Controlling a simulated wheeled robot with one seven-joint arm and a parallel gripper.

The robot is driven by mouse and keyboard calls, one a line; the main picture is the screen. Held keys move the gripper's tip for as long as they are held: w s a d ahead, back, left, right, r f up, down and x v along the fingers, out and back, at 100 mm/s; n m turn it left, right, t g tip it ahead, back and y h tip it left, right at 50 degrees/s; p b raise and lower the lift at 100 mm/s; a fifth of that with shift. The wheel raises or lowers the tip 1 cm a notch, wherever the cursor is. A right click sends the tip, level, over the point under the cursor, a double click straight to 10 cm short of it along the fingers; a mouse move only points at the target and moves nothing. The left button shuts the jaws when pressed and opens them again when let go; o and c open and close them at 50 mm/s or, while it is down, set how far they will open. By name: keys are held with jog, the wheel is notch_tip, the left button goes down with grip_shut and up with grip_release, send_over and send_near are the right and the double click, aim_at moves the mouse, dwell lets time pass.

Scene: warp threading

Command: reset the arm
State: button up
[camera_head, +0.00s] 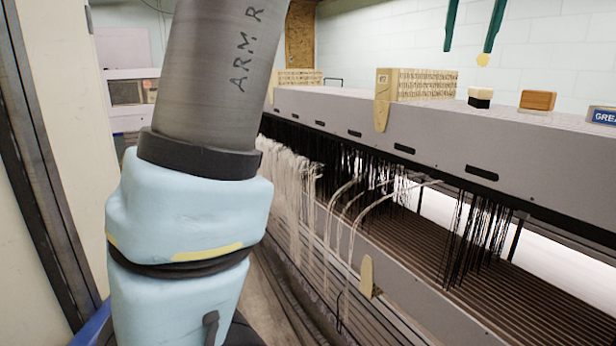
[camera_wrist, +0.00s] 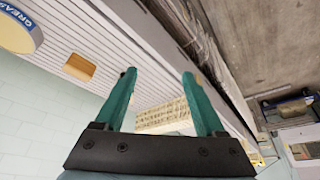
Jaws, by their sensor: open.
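My gripper (camera_wrist: 158,92) has two green fingers on a black mount in the wrist view. The fingers stand apart with nothing between them. In the head view the tips of my gripper (camera_head: 468,48) hang down at the top right, above the grey loom beam and apart from it. My arm fills the left of the head view and hides part of the loom.
The long grey loom beam (camera_head: 430,128) carries a wooden block (camera_head: 537,101), a small black-and-cream block (camera_head: 480,97) and a wooden-ended rack (camera_head: 425,85). Pale threads (camera_head: 370,212) hang below it. A machine (camera_head: 130,95) stands at the back left.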

jog(key=w+a+f+g+y, duration=0.1)
jog(key=w+a+f, duration=0.2)
jog(key=a+f, duration=0.6)
jog(key=w+a+f, duration=0.3)
jog(key=a+f, duration=0.4)
jog(key=f, duration=0.4)
jog(key=s+a+f+n, duration=0.1)
jog(key=s+a+f, duration=0.5)
jog(key=a+f, duration=0.3)
jog(key=s+a+f+n+g, duration=0.1)
jog(key=s+a+f, duration=0.5)
jog(key=a+f, duration=0.3)
jog(key=shift+s+a+f+g, duration=0.2)
jog(key=shift+a+f+g, duration=0.1)
jog(key=shift+f, duration=0.35)
